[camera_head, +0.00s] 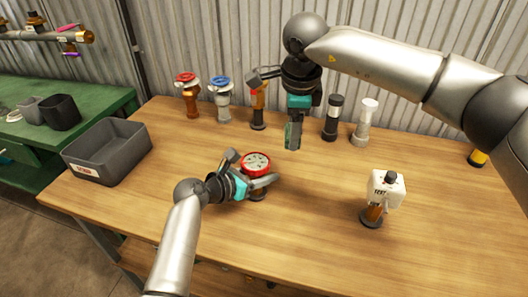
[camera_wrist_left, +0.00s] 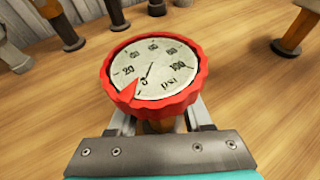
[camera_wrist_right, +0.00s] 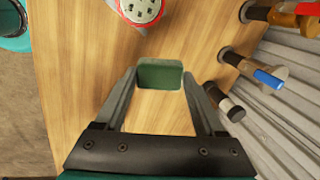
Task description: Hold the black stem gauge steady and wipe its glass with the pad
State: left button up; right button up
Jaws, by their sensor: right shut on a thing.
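A round gauge (camera_head: 257,163) with a red rim and pale dial stands on the bench in front of me. In the left wrist view the gauge (camera_wrist_left: 152,68) faces up, with psi marks and a red pointer at its lower left; the bit of stem showing below looks brown, not black. My left gripper (camera_head: 252,183) is around it under the head, its fingers on either side and apart from the stem. My right gripper (camera_head: 297,122) is shut on a green pad (camera_wrist_right: 160,75), held above the bench, behind and right of the gauge, apart from it.
Behind stand a red-handled valve (camera_head: 187,92), a blue-handled valve (camera_head: 221,97), an orange-topped fitting (camera_head: 258,108), a black-topped one (camera_head: 333,119) and a white-topped one (camera_head: 365,122). A white tagged fitting (camera_head: 386,188) stands right. A grey bin (camera_head: 107,158) sits left. The front is clear.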

pick_arm(q)
jog(key=o, duration=0.4)
jog(key=v, duration=1.2)
jog(key=shift+s+a, duration=0.1)
